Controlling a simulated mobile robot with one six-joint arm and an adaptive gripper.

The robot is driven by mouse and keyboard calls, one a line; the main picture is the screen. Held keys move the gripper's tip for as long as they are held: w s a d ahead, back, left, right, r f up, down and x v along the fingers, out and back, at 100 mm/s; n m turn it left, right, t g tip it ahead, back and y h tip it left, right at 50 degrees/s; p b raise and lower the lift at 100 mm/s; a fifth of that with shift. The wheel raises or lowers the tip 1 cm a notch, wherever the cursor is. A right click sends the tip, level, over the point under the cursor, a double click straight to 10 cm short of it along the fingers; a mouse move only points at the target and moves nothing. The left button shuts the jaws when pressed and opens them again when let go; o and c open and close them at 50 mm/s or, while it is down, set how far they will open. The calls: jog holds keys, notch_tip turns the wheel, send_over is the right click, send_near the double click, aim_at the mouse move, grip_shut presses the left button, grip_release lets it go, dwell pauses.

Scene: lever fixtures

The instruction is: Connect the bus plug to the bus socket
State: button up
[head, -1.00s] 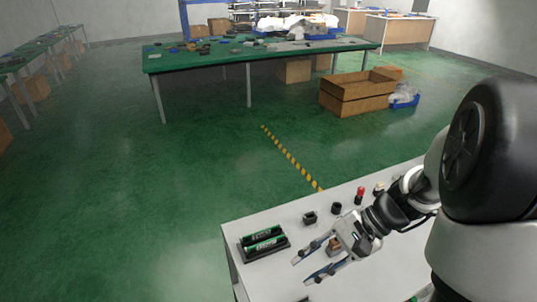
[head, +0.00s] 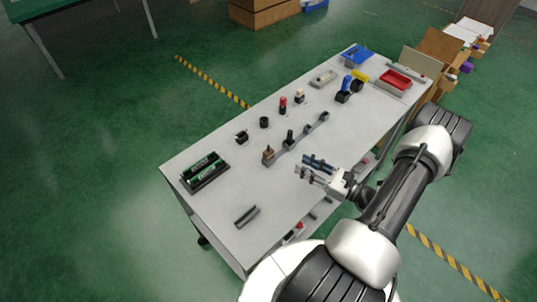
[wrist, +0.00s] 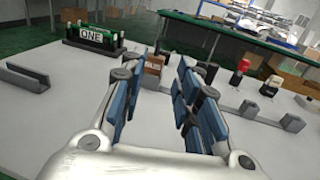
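A small brown block (head: 268,156) with a dark knob on top stands on the table at the near end of a row of grey blocks. In the wrist view the brown block (wrist: 153,66) shows between my fingers, beyond them, with lettering that may read BUS. I take it for the bus plug, but cannot be sure. My gripper (head: 306,169) is open and empty, to the right of the block and apart from it; its blue-padded fingers (wrist: 160,88) also show in the wrist view. I cannot tell which fixture is the bus socket.
A grey channel (head: 246,216) lies in front. A black clip (head: 242,137), black cylinder (head: 264,122) and red-topped post (head: 283,104) stand behind. A red bin (head: 396,82) is far right. The front middle is clear.

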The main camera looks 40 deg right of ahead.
aim_at(268, 146)
jog(key=b+x, duration=0.1)
jog(key=x, duration=1.4)
jog(key=shift+a+b, duration=0.15)
jog(key=shift+b, duration=0.25)
jog(key=shift+c, duration=0.6)
grip_shut()
